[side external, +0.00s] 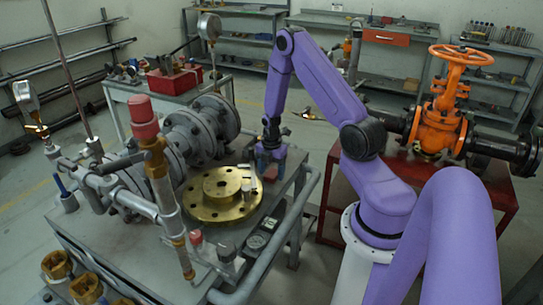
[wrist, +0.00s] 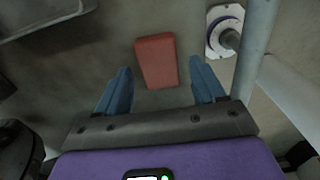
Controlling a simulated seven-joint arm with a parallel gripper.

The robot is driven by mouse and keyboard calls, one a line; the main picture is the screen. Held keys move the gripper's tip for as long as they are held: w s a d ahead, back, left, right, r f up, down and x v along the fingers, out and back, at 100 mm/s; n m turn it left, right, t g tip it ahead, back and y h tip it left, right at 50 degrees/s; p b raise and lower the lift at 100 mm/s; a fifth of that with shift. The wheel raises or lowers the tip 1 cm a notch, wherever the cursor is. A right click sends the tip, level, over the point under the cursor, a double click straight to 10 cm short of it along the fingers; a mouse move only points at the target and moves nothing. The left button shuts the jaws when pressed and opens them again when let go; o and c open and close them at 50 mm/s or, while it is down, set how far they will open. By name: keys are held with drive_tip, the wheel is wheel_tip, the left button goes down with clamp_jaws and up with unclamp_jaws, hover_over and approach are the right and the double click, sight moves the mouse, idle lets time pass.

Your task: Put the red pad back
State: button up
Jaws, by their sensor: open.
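The red pad (wrist: 157,60) is a small red block lying on a grey surface in the wrist view. My gripper (side external: 270,160) points down at the right edge of the grey workbench, just behind the brass flange. In the wrist view my gripper (wrist: 160,72) is open, with one blue finger on each side of the pad. There is a gap between each finger and the pad. I cannot tell how far the fingertips are above it.
The brass flange (side external: 222,193) lies on the grey workbench (side external: 130,240), with small pieces on it. A grey pipe rail (side external: 302,205) runs along the bench's right side. A grey valve and pipework (side external: 195,130) stand at left. An orange gate valve (side external: 440,115) stands on a red stand at right.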

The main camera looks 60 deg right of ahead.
sight(270, 175)
wheel_tip(270, 175, up, 11)
idle(0.5)
drive_tip(key=shift+r, duration=0.1)
drive_tip(key=shift+m+t, duration=0.4)
drive_tip(key=shift+m, duration=0.3)
drive_tip(key=a+r, duration=0.1)
drive_tip(key=a, duration=0.2)
drive_tip(key=w+a+r, duration=0.1)
drive_tip(key=a+r, duration=0.1)
drive_tip(key=a, duration=0.2)
drive_tip(key=w+a+r, duration=0.1)
drive_tip(key=a+r, duration=0.1)
drive_tip(key=a, duration=0.1)
drive_tip(key=shift+w+a+r, duration=0.2)
drive_tip(key=shift+a, duration=0.05)
drive_tip(key=s+a+r+m, duration=0.1)
drive_tip(key=s+a+r, duration=0.15)
drive_tip(key=a, duration=0.35)
drive_tip(key=s+a+r, duration=0.1)
drive_tip(key=s+a, duration=0.2)
drive_tip(key=a, duration=0.3)
drive_tip(key=s+a+r+m, duration=0.1)
drive_tip(key=s+a, duration=0.3)
drive_tip(key=s, duration=0.5)
drive_tip(key=s+a+r+m, duration=0.2)
drive_tip(key=s+a+r, duration=0.1)
drive_tip(key=s, duration=0.7)
drive_tip(key=shift+a+r+g, duration=0.3)
drive_tip(key=shift+a+r, duration=0.05)
drive_tip(key=shift+r, duration=0.1)
